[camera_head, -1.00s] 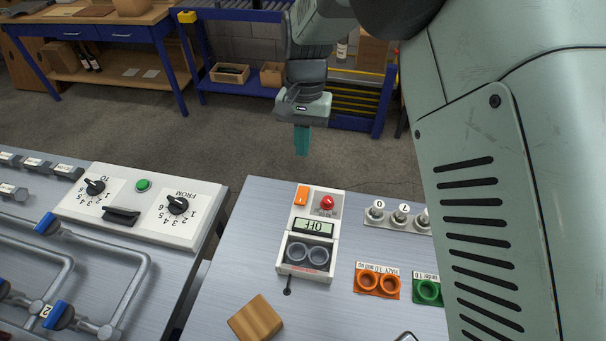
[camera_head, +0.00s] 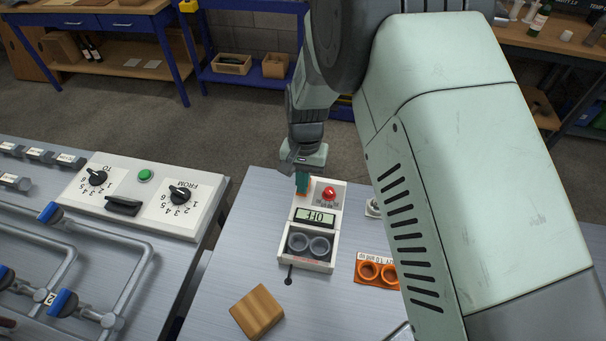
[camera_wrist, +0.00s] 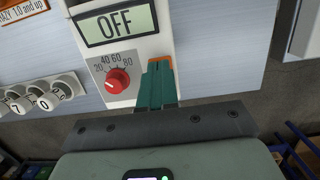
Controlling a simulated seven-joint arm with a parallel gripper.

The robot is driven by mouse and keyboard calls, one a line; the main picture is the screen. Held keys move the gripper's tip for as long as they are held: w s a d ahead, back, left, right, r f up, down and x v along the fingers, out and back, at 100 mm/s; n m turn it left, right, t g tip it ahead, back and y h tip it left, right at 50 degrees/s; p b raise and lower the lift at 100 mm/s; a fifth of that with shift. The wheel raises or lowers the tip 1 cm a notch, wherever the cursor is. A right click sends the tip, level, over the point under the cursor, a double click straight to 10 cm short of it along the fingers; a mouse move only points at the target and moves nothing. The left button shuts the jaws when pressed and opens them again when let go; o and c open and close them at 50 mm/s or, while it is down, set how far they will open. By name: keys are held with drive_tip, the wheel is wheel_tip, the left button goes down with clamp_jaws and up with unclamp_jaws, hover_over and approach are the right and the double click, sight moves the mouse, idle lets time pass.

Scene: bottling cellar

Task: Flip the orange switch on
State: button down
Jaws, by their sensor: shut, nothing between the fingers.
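The white device (camera_head: 288,243) stands on the grey metal table, with an "OFF" display (camera_head: 315,217) and a red knob (camera_head: 329,193). The display (camera_wrist: 115,23) and the red knob (camera_wrist: 117,81) also show in the wrist view. My gripper (camera_head: 302,186) is shut and empty, over the far left corner of the device where the orange switch is. In the wrist view the green fingers (camera_wrist: 157,88) cover the switch's place beside the knob. I cannot tell whether they touch it.
Two grey cups (camera_head: 308,244) sit in the device's near end. An orange holder (camera_head: 378,270) is to its right, a wooden block (camera_head: 257,312) in front. A white panel with dials (camera_head: 145,205) stands on the left bench. My arm hides the table's right side.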

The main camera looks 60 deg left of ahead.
drive_tip(key=shift+s+d+f, duration=0.15)
drive_tip(key=shift+f, duration=0.15)
idle(0.4)
drive_tip(key=shift+w+a+r, duration=0.25)
drive_tip(key=shift+w+a, duration=0.3)
drive_tip(key=shift+w, duration=0.05)
drive_tip(key=shift+r, duration=0.15)
